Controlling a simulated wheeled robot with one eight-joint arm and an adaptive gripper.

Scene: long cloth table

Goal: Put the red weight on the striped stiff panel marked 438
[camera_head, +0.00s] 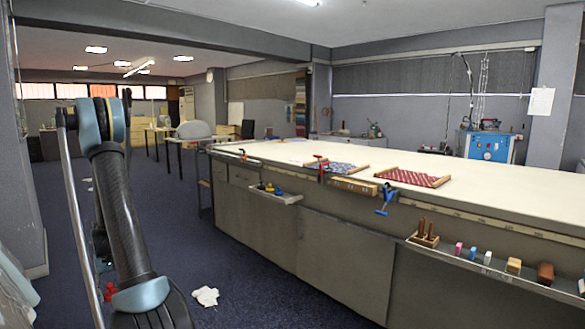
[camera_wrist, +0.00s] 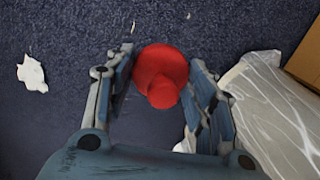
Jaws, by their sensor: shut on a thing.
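The red weight (camera_wrist: 161,75), round with a knob, is between the fingers of my gripper (camera_wrist: 160,68) in the wrist view, above the blue carpet. My gripper is shut on it. In the head view a small red patch (camera_head: 109,291) shows low beside my arm, far from the table. Two patterned panels with wooden edges lie on the long table (camera_head: 480,180): a blue and white one (camera_head: 333,167) and a red one (camera_head: 412,178). I cannot read 438 on either, nor tell which is striped.
A blue clamp (camera_head: 385,198) and a red clamp (camera_head: 320,166) sit at the table's front edge. A small side tray (camera_head: 287,199) holds coloured pieces. A ledge at right holds blocks. White crumpled stuff (camera_head: 205,296) and clear plastic (camera_wrist: 270,110) lie on the floor.

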